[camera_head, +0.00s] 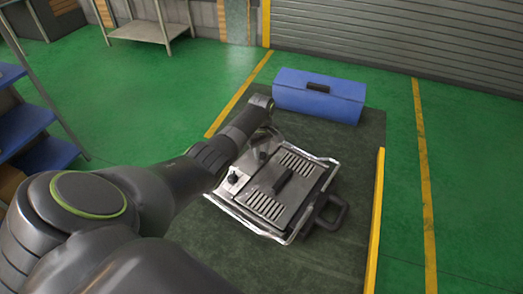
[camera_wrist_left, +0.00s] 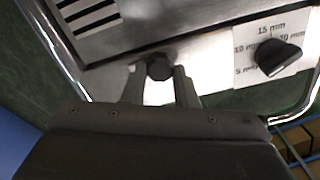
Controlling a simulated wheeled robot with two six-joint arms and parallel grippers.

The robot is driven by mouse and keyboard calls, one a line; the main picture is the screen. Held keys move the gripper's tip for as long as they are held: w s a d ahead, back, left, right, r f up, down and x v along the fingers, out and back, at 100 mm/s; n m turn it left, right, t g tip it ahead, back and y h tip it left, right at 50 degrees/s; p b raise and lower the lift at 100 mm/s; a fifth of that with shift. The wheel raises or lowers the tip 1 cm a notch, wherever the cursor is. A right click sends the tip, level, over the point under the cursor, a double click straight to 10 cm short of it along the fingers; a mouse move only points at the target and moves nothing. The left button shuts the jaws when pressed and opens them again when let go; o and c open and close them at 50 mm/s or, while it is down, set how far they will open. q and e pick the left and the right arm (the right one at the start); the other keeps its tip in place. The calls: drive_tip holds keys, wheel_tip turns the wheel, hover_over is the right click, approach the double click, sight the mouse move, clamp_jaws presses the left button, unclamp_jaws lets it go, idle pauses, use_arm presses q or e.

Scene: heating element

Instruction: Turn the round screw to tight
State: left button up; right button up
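The heating element is a silver metal box with slotted vents and a bent-tube frame, on the dark table top (camera_head: 310,265). The round screw (camera_wrist_left: 159,67) is a dark knob on its metal face, in the upper middle of the left wrist view. My left gripper (camera_wrist_left: 158,76) has one finger on each side of the screw, tips close to it. A narrow gap seems to show on both sides, so it looks open. In the head view my left arm reaches over the box's far left corner, and the fingers are hard to make out. My right gripper is out of view.
A blue toolbox (camera_head: 318,95) stands behind the heating element. A black handle (camera_head: 331,212) sticks out at its right side.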

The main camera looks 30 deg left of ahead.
use_arm(q)
drive_tip(key=c, duration=0.4)
drive_tip(key=shift+m, duration=0.3)
drive_tip(key=m+p, duration=0.1)
drive_tip(key=m, duration=0.2)
drive_tip(key=shift+w+r, duration=0.1)
drive_tip(key=m+p, duration=0.1)
drive_tip(key=m, duration=0.3)
drive_tip(key=shift+w+d, duration=0.1)
drive_tip(key=shift+d, duration=0.05)
drive_tip(key=m, duration=0.5)
drive_tip(key=shift+d+m, duration=0.1)
drive_tip(key=shift+m, duration=0.3)
drive_tip(key=shift+d+m+p, duration=0.1)
drive_tip(key=shift+m+p, duration=0.25)
drive_tip(key=shift+m, duration=1.85)
